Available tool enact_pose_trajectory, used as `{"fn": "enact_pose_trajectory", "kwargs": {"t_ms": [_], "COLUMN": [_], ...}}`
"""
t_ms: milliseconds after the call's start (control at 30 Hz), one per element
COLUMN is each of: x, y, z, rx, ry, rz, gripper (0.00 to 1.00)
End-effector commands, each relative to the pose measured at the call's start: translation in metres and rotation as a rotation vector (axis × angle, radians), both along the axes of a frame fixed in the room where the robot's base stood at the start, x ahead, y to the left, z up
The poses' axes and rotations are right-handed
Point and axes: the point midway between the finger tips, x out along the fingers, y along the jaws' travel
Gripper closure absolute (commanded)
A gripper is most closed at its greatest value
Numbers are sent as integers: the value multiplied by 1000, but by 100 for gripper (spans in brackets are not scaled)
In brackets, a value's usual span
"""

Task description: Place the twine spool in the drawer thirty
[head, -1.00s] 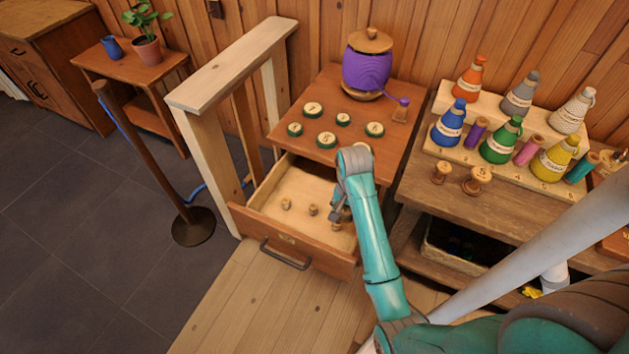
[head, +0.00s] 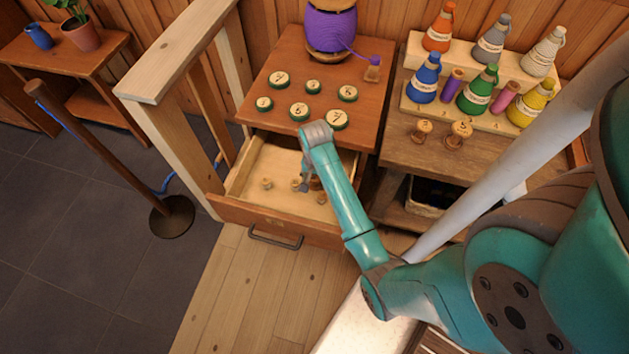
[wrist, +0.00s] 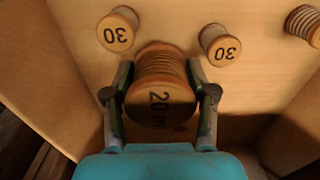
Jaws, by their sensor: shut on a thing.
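The twine spool (wrist: 160,95), wooden with brown twine wound on it and "20 m" on its end, is between the two fingers of my gripper (wrist: 160,82) in the wrist view. The fingers press its left and right sides. In the head view my gripper (head: 307,184) is down inside the open drawer (head: 270,220). The wrist view shows two smaller spools marked 30 on the drawer floor, one left (wrist: 116,31) and one right (wrist: 219,44) of the held spool. I cannot tell if the held spool touches the floor.
Another wound spool (wrist: 304,24) lies at the right of the wrist view. Several round numbered discs (head: 299,111) and a purple yarn jar (head: 331,30) stand on the cabinet top. A wooden railing (head: 180,55) is left of the drawer. Coloured cones stand on a rack (head: 398,106) at right.

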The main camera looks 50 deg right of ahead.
Motion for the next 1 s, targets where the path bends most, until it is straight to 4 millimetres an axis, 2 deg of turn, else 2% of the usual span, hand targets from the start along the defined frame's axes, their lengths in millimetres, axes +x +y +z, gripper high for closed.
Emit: {"fn": "enact_pose_trajectory", "kwargs": {"t_ms": [133, 500, 533, 567, 867, 1000], "x": [0, 0, 0, 0, 0, 5], "y": [0, 0, 0, 0, 0, -3], "z": [-18, -22, -21, -21, -21, -12], "rx": [1, 0, 0, 0, 0, -1], "ry": [1, 0, 0, 0, 0, -3], "rz": [0, 0, 0, 0, 0, 1], "gripper": [80, 80, 36, 33, 33, 33]}}
